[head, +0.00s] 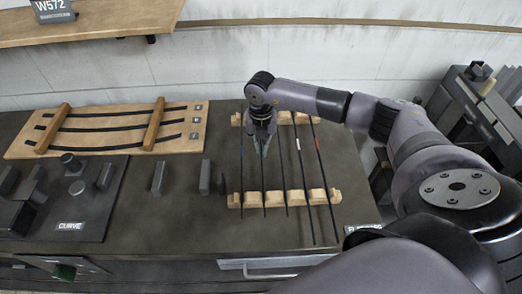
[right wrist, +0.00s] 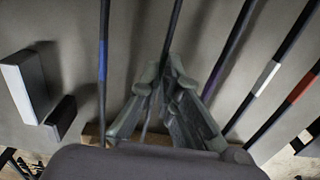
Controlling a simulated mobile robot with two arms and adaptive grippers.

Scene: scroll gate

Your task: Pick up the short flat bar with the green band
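Several thin dark bars lie across two wooden rests on the bench. The front rest (head: 296,197) shows well; the back one is partly behind my right arm. One bar has a blue band (right wrist: 102,60), one a white band (right wrist: 267,76), one a red band (right wrist: 302,86). I see no green band on any bar. My right gripper (head: 263,152) points down between the rests, over a dark bar (head: 264,190). In the right wrist view its fingers converge around this bar (right wrist: 175,30); the grip is unclear. My left gripper is not in view.
A wooden board (head: 100,149) with curved dark strips lies at the back left. A dark plate of blocks marked CURVE (head: 69,226) is at the front left. Upright dark blocks (head: 204,177) stand left of the bars. A shelf (head: 110,20) hangs above.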

